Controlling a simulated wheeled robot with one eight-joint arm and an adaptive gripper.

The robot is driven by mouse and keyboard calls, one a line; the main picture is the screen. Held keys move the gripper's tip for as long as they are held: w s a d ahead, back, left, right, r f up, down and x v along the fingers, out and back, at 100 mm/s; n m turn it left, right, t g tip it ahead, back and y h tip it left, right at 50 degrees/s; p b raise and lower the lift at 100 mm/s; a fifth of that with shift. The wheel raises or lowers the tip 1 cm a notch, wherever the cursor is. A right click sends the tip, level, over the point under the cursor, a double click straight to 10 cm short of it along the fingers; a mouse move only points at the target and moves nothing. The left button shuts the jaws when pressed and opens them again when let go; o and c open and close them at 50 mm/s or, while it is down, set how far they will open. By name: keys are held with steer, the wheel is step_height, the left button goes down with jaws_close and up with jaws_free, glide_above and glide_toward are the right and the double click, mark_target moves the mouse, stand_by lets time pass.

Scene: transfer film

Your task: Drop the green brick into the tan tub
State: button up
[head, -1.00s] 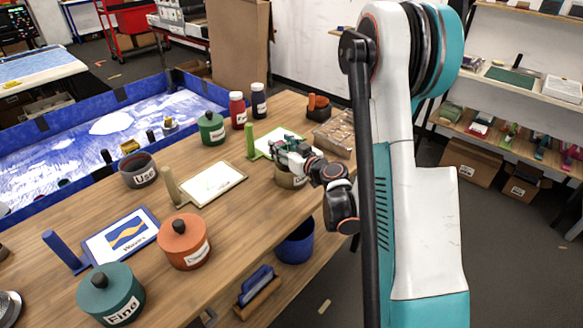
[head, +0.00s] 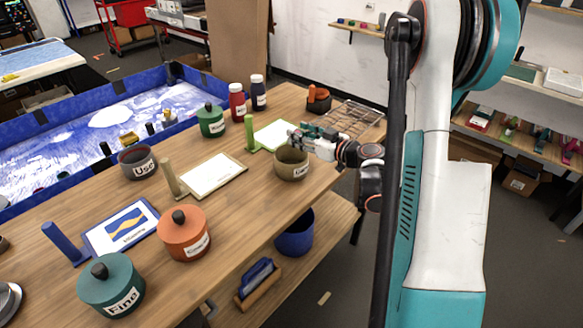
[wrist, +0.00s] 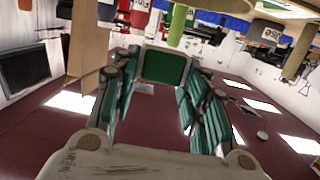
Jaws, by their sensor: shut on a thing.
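The tan tub (head: 291,170) stands upright with an open top near the table's right edge, in the head view, with a label partly seen on its front. My gripper (head: 300,136) is above its far rim, at the back and slightly right of the tub's middle. In the wrist view my gripper (wrist: 160,75) has its teal fingers on both sides of the green brick (wrist: 163,66), shut on it. The brick is hard to make out from the fingers in the head view. The tub cannot be clearly picked out in the wrist view.
A board with a green post (head: 273,136) lies just behind the tub. A wire rack (head: 352,118) and a dark container with an orange item (head: 319,98) are behind right. An orange lidded pot (head: 184,236) is front left. A blue bin (head: 295,235) sits on the lower shelf.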

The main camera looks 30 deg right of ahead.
steer(key=shift+f, duration=0.55)
steer(key=o, duration=1)
steer(key=shift+c, duration=0.2)
steer(key=v, duration=1.2)
